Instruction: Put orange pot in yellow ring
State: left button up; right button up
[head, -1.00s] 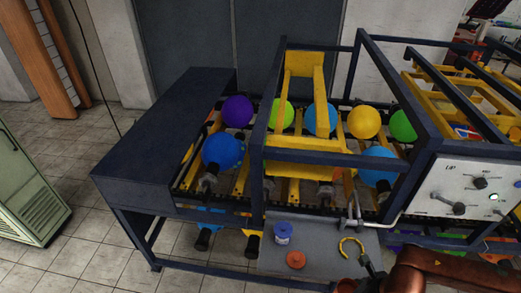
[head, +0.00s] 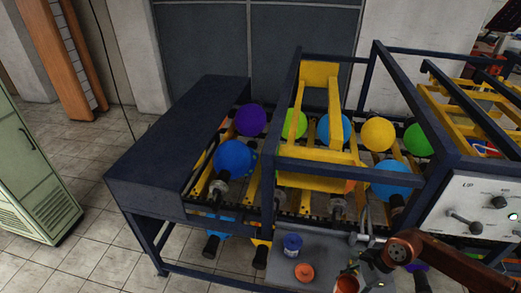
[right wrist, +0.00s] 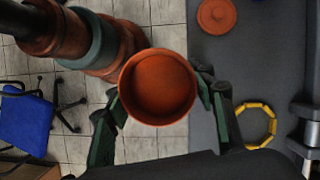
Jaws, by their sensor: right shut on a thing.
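The orange pot (right wrist: 158,88), a round open cup seen from above, sits between the fingers of my right gripper (right wrist: 160,98), which is shut on it. In the head view the pot (head: 347,284) shows at the bottom edge. The yellow ring (right wrist: 257,125) lies flat on the grey plate (right wrist: 255,60), to the right of the pot in the right wrist view. The pot is apart from the ring and appears over the plate's left edge and the floor there. I cannot make out the ring clearly in the head view. My left gripper is not in view.
An orange lid (head: 304,271) and a blue jar (head: 292,245) stand on the plate. The balloon machine (head: 300,180) with several balloons is behind it. A control panel (head: 478,208) is at the right. A blue chair (right wrist: 24,120) is on the floor.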

jog(key=w+a+r+n+g+h, duration=0.2)
jog(key=a+r+n, duration=0.15)
jog(key=n, duration=0.55)
jog(key=w+a+r+n+g+h, duration=0.2)
jog(key=a+n, duration=0.2)
jog(key=n, duration=0.5)
jog(key=shift+g, duration=0.3)
notch_tip(320, 180, down, 15)
jog(key=b, duration=1.4)
